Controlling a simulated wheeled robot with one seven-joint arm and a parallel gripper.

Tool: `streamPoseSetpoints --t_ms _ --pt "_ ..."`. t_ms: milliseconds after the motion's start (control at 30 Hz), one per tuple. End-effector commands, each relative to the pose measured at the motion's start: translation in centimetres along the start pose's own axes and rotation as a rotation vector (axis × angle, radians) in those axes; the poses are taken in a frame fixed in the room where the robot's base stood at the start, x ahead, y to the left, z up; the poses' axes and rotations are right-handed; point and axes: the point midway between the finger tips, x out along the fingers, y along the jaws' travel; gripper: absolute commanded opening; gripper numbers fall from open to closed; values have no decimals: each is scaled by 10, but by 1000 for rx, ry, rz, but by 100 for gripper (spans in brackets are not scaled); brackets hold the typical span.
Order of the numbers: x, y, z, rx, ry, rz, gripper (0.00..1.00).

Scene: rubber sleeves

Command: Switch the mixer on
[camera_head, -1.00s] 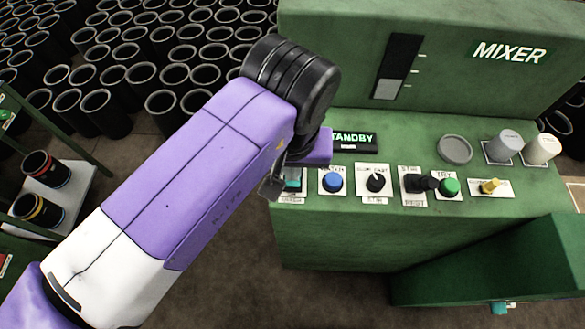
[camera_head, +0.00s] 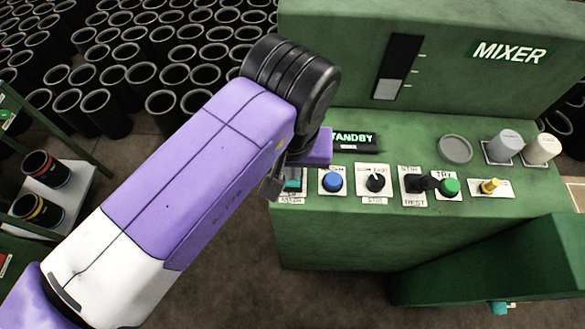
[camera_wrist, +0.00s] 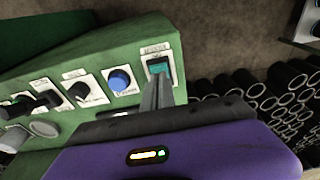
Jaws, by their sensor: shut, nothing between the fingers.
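The green mixer (camera_head: 430,120) carries a row of controls on its front panel, under a display (camera_head: 352,138) reading "STANDBY", its first letter hidden. A teal rocker switch (camera_head: 293,185) sits at the left end of the row, partly hidden by my arm. In the wrist view the teal switch (camera_wrist: 160,67) shows just beyond my fingertips. My gripper (camera_wrist: 158,82) is shut and empty, its tips at or very near the switch's lower part. I cannot tell whether they touch it. A blue button (camera_head: 332,181) is next to the switch; it also shows in the wrist view (camera_wrist: 119,80).
Right of the blue button are a black knob (camera_head: 375,183), a black lever (camera_head: 420,183), a green button (camera_head: 449,187) and a yellow toggle (camera_head: 489,186). Grey and white cups (camera_head: 505,145) stand at the right. Many black sleeves (camera_head: 175,75) fill the floor behind.

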Motion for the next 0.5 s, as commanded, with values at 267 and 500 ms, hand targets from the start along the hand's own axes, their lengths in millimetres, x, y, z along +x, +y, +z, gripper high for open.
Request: streamPoseSetpoints --t_ms 267,500 --pt "1 0 0 0 0 0 0" --pt "4 0 1 0 0 0 0"
